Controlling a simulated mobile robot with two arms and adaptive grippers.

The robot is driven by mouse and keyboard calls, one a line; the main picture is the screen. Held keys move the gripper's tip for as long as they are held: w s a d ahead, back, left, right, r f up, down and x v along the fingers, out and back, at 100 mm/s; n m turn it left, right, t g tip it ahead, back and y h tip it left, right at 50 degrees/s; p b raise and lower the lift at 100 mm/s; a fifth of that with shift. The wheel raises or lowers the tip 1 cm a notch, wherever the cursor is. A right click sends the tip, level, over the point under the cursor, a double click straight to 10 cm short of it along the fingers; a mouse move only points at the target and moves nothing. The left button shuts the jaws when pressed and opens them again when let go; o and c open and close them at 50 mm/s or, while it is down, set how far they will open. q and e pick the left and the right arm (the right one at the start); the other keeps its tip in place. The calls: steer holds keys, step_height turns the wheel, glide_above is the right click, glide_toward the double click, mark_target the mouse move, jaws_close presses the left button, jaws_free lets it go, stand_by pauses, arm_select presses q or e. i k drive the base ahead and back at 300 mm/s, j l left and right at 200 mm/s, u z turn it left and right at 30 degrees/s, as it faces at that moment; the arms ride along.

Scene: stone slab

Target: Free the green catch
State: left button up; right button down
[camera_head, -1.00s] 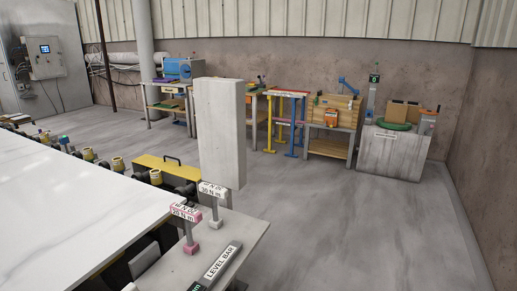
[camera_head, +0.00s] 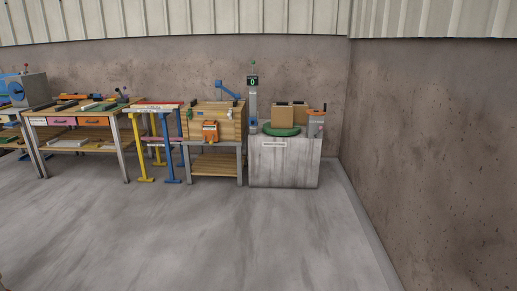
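I cannot make out a green catch for certain from here. A green curved thing (camera_head: 281,132) lies on top of a grey cabinet (camera_head: 285,162) near the room's corner, in front of brown boxes. It is too small to tell what it is. Neither of my grippers shows in the head view.
Left of the cabinet stand a wooden chest on a bench (camera_head: 213,122), blue and yellow stands (camera_head: 159,150) and a workbench with drawers (camera_head: 80,122). A brown wall (camera_head: 435,150) closes the right side. The grey floor (camera_head: 200,235) in front is clear.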

mark_target(189, 114)
steer(key=i+u, duration=0.15)
steer(key=i, duration=0.35)
steer(key=i+u, duration=0.15)
steer(key=i, duration=0.4)
steer(key=i+l+u, duration=0.15)
steer(key=i, duration=0.35)
steer(key=i+l+u, duration=0.15)
steer(key=i, duration=0.35)
steer(key=i+l+u, duration=0.15)
steer(key=i, duration=0.35)
steer(key=i+l+u, duration=0.1)
steer(key=i+u, duration=0.2)
steer(key=i, duration=2.05)
steer(key=i+l+u, duration=0.3)
steer(key=i, duration=0.25)
steer(key=i+l+u, duration=0.3)
steer(key=i, duration=0.25)
steer(key=j, duration=0.1)
